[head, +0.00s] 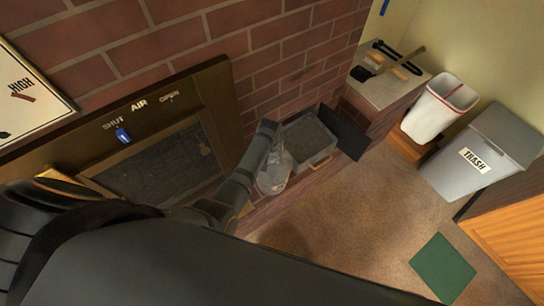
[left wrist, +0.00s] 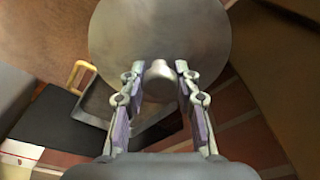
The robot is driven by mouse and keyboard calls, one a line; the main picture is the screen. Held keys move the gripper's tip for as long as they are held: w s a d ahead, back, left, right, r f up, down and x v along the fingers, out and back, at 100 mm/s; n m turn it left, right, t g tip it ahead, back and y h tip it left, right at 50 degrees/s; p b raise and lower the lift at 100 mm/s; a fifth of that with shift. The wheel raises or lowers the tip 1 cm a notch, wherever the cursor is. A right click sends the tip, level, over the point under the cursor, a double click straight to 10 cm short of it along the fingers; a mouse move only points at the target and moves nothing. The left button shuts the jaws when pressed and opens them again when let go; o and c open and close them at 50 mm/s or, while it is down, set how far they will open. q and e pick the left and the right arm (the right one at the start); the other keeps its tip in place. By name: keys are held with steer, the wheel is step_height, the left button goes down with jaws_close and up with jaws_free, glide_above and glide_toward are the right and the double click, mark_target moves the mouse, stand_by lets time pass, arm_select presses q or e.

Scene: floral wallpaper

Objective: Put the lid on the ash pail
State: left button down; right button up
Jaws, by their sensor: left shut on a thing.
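A round grey metal lid (left wrist: 150,30) fills the top middle of the left wrist view, with a pale knob (left wrist: 159,85) at its near edge. My left gripper (left wrist: 159,68) is shut on this knob, one finger on each side. In the head view, my left gripper (head: 270,128) is above a rounded, shiny grey metal thing (head: 274,178) on the hearth ledge. I cannot tell there how much of it is lid and how much is ash pail. Any pail under the lid is hidden in the wrist view. My right gripper is not in view.
A metal ash pan (head: 311,150) and a dark slab (head: 344,133) lie to the right on the ledge. A fireplace door (head: 160,165) is at left. A white bin (head: 437,108), a trash bin (head: 480,155) and a green mat (head: 442,268) stand farther right. The middle floor is clear.

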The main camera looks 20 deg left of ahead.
arm_select(q)
steer(key=shift+p, duration=0.3)
stand_by(0.5)
stand_by(0.4)
steer(key=shift+f, duration=0.15)
stand_by(0.4)
steer(key=shift+p, duration=0.4)
stand_by(0.5)
steer(key=c, duration=0.9)
jaws_free()
steer(key=shift+o, duration=0.3)
steer(key=o, duration=0.4)
